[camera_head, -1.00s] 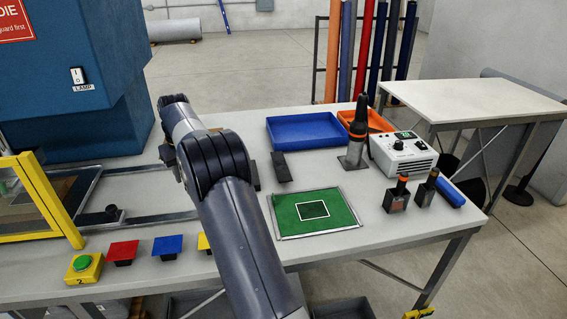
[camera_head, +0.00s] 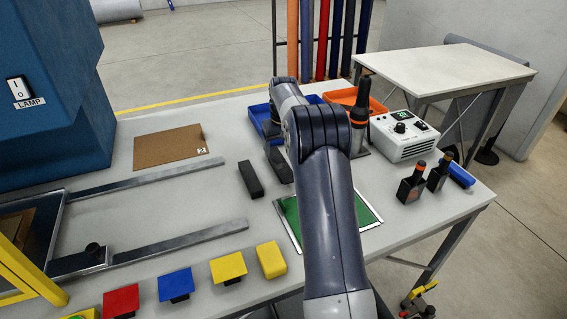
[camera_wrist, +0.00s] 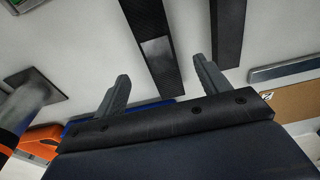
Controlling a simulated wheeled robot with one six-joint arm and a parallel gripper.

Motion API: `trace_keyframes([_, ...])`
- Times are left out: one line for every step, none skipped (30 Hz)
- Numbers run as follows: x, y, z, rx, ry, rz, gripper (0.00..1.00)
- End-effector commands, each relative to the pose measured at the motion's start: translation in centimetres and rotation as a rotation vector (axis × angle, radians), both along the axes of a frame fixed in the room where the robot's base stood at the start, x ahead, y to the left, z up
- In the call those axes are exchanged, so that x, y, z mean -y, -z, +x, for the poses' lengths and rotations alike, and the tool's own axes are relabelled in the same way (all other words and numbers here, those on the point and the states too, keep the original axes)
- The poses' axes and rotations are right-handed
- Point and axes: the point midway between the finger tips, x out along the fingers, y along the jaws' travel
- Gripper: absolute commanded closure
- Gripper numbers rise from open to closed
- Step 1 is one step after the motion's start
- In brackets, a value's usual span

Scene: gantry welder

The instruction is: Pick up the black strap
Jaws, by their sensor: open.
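Two dark flat bars lie side by side on the grey table; I cannot tell for sure which is the black strap. One dark bar (camera_head: 250,179) is fully in view in the head view. The other dark bar (camera_head: 279,166) is right of it, partly behind my arm. In the wrist view, one bar with a shiny patch (camera_wrist: 150,42) ends between the fingers of my gripper (camera_wrist: 163,90), as seen in that picture. The other bar (camera_wrist: 228,30) runs beyond the right finger. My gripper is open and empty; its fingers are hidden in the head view.
A blue tray (camera_head: 262,120) and an orange tray (camera_head: 372,102) stand behind the bars. A cardboard sheet (camera_head: 168,147) lies back left. A green mat (camera_head: 366,212) is partly behind my arm. Metal rails (camera_head: 180,240) lie left. Coloured blocks (camera_head: 228,267) line the front edge.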

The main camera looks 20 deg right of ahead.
Motion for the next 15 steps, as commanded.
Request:
trace_keyframes([0.0,0.3,0.0,-0.001,0.000,0.000,0.29])
trace_keyframes([0.0,0.4,0.1,-0.001,0.000,0.000,0.29])
trace_keyframes([0.0,0.7,0.1,-0.002,0.000,0.001,0.29])
trace_keyframes([0.1,0.9,0.2,-0.003,0.000,0.001,0.29])
trace_keyframes([0.1,1.3,0.3,-0.002,0.000,0.001,0.29])
trace_keyframes([0.2,1.8,0.5,-0.003,0.000,0.001,0.29])
trace_keyframes([0.3,2.2,0.6,-0.004,0.000,0.001,0.29])
trace_keyframes([0.3,2.6,0.8,-0.003,0.000,0.001,0.29])
trace_keyframes([0.4,3.1,1.0,-0.003,0.000,0.001,0.29])
trace_keyframes([0.4,3.6,1.0,-0.003,0.000,0.001,0.29])
trace_keyframes([0.4,4.0,1.1,-0.003,0.000,0.001,0.29])
trace_keyframes([0.4,4.5,1.1,-0.002,0.000,0.001,0.29])
trace_keyframes([0.4,4.8,1.2,-0.002,0.000,0.001,0.29])
trace_keyframes([0.4,5.1,1.2,-0.002,0.000,0.001,0.29])
trace_keyframes([0.4,5.3,1.2,-0.001,0.000,0.000,0.29])
